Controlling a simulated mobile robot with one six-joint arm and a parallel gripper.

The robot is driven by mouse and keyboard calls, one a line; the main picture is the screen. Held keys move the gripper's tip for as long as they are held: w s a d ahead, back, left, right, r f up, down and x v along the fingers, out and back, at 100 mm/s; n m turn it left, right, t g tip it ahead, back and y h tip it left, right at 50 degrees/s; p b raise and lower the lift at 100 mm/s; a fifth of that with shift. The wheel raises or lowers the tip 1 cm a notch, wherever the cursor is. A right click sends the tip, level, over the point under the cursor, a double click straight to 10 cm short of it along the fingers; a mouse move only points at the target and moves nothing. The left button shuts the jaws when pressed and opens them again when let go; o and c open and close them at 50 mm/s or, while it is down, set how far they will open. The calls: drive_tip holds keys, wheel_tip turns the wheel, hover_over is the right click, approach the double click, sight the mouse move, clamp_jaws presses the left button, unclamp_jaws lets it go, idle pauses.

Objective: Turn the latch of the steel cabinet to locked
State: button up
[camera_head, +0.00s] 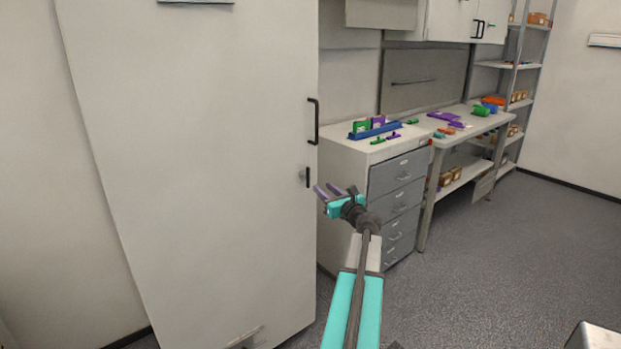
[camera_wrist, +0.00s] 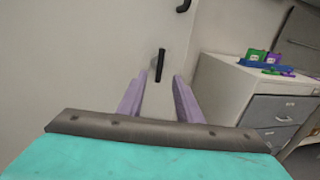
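The steel cabinet (camera_head: 215,160) is tall and pale grey, with its door shut, at the left of the head view. Its black handle (camera_head: 314,121) stands upright near the door's right edge. Below the handle is the latch (camera_head: 307,178), a small dark lever on a light round plate, pointing roughly up and down. In the wrist view the latch (camera_wrist: 161,66) appears ahead, between and beyond the fingertips. My gripper (camera_head: 333,191) is open and empty, just right of the latch in the head view. Its two purple fingers (camera_wrist: 161,78) are apart and do not appear to touch the latch.
A drawer unit (camera_head: 398,177) with a blue rack (camera_head: 375,130) and small coloured pieces on top stands right of the cabinet. A workbench (camera_head: 449,139) and an open shelf (camera_head: 523,65) stand farther back. The grey floor (camera_head: 530,250) at right is mostly clear.

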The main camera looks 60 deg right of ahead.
sight(309, 176)
drive_tip(key=shift+p+x, duration=1.05)
drive_tip(key=shift+x, duration=4.75)
clamp_jaws()
